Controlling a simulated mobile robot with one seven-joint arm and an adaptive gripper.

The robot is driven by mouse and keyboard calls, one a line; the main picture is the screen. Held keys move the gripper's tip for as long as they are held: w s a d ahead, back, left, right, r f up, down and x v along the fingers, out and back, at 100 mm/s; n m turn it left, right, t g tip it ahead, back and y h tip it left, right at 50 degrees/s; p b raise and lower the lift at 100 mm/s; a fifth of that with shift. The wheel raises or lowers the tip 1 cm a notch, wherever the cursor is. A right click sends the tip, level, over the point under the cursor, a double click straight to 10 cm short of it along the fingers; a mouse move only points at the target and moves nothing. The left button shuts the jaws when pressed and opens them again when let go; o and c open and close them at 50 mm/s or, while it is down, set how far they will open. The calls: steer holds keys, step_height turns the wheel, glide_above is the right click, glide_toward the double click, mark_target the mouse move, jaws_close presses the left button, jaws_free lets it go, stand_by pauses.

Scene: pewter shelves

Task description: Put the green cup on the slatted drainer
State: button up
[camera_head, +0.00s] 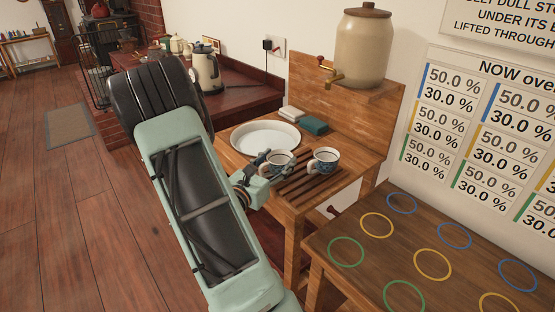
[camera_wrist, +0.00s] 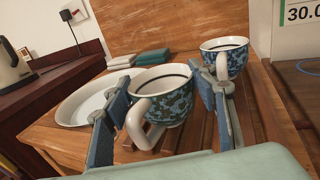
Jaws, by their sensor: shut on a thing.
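A teal-green patterned cup (camera_wrist: 165,93) with a white handle stands between the fingers of my gripper (camera_wrist: 162,82) in the wrist view. In the head view the cup (camera_head: 281,162) is at the left part of the slatted drainer (camera_head: 301,187). My gripper (camera_head: 262,163) is shut on it. The cup looks upright; its base is partly hidden, so I cannot tell whether it touches the slats. A second, blue-patterned cup (camera_head: 323,160) stands upright on the drainer to its right, and also shows in the wrist view (camera_wrist: 225,57).
A large dispenser (camera_head: 363,48) stands on a raised shelf. A table with coloured rings (camera_head: 433,264) is at the right front.

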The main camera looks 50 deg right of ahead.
steer(key=o, duration=1.4)
steer(key=shift+c, duration=0.2)
steer(key=v, duration=1.2)
